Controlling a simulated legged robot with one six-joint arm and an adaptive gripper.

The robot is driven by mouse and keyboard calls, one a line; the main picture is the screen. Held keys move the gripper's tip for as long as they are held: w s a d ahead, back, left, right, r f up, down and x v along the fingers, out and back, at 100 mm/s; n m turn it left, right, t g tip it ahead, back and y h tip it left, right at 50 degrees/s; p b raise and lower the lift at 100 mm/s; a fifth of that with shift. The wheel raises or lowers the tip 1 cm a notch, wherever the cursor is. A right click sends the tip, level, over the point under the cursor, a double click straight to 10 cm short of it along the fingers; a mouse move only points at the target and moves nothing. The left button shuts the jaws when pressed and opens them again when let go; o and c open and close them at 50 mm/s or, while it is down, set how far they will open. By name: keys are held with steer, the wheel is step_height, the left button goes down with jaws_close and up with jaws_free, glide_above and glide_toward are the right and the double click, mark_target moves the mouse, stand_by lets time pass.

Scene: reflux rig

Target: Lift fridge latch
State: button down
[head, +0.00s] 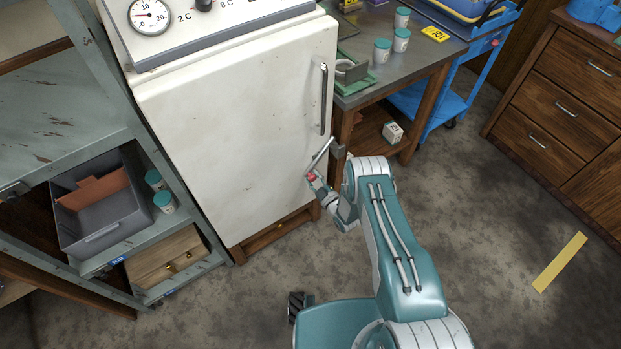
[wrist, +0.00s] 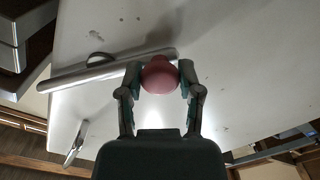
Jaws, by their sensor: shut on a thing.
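The white fridge door (head: 235,120) is closed, with a vertical metal handle (head: 323,98) near its right edge. Below the handle, the metal latch lever (head: 321,154) slants down to the left from a grey bracket at the door edge. Its red knob (head: 311,176) is at the lower end. My gripper (head: 314,181) is at that knob. In the wrist view my gripper (wrist: 160,78) is shut with its two fingers on either side of the round red knob (wrist: 159,75). The lever (wrist: 100,71) runs to the left there, in front of the white door (wrist: 240,70).
A steel table (head: 425,50) with several jars stands right of the fridge, with a blue cart (head: 440,108) beyond. Left is a shelf with a grey bin (head: 100,220) and a small wooden drawer box (head: 168,258). Floor is clear at right, with a yellow strip (head: 560,262).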

steer(key=shift+w+d+f+n, duration=0.35)
steer(key=shift+d+n, duration=0.2)
steer(key=shift+n, duration=0.75)
steer(key=shift+w+d+f+n, duration=0.25)
steer(key=shift+w+d+n, duration=0.25)
steer(key=shift+n, duration=0.8)
steer(key=shift+w+d+f+n, duration=0.3)
steer(key=shift+d+n, duration=0.35)
steer(key=shift+n, duration=0.65)
steer(key=shift+c, duration=1.5)
jaws_free()
steer(key=shift+o, duration=0.2)
steer(key=shift+w, duration=0.1)
steer(key=shift+d, duration=0.1)
steer(key=v, duration=1.2)
